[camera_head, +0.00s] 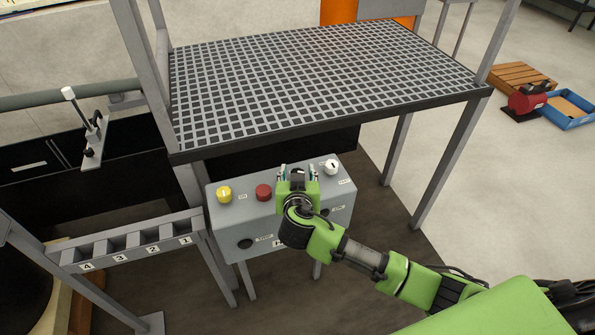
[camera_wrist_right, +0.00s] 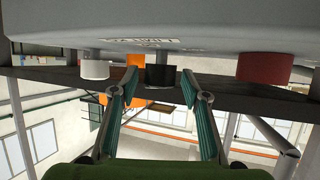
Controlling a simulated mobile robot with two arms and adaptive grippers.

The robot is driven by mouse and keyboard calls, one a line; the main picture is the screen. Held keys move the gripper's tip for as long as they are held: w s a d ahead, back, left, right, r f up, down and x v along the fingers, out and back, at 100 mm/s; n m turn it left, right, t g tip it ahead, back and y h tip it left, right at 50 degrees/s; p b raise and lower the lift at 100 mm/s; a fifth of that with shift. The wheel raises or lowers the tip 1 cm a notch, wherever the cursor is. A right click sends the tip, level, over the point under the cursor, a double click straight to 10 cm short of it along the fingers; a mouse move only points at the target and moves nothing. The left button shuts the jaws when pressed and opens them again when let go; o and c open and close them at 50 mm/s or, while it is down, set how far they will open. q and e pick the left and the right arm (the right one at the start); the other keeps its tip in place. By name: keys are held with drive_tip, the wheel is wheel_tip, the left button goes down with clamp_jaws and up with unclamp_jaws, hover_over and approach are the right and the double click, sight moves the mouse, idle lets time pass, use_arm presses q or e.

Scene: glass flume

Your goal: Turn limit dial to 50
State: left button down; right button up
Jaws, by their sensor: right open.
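A grey control box (camera_head: 235,222) stands below the grated platform. On its top are a yellow knob (camera_head: 224,194), a red button (camera_head: 263,192) and a white dial (camera_head: 331,167). My right gripper (camera_head: 297,170) is over the box between the red button and the white dial. In the right wrist view a black dial (camera_wrist_right: 160,77) sits between the open fingertips of my right gripper (camera_wrist_right: 160,82), with a gap on both sides. I take it for the limit dial. Its label (camera_wrist_right: 140,42) is upside down and too blurred to read surely, and its setting is hidden. My left gripper is out of view.
The grated platform (camera_head: 320,80) and its legs stand close behind and above the box. A numbered rack (camera_head: 130,240) is at the left. A blue crate (camera_head: 575,122) and a red machine (camera_head: 528,98) are on the floor far right.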

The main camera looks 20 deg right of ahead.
drive_tip(key=c, duration=1.1)
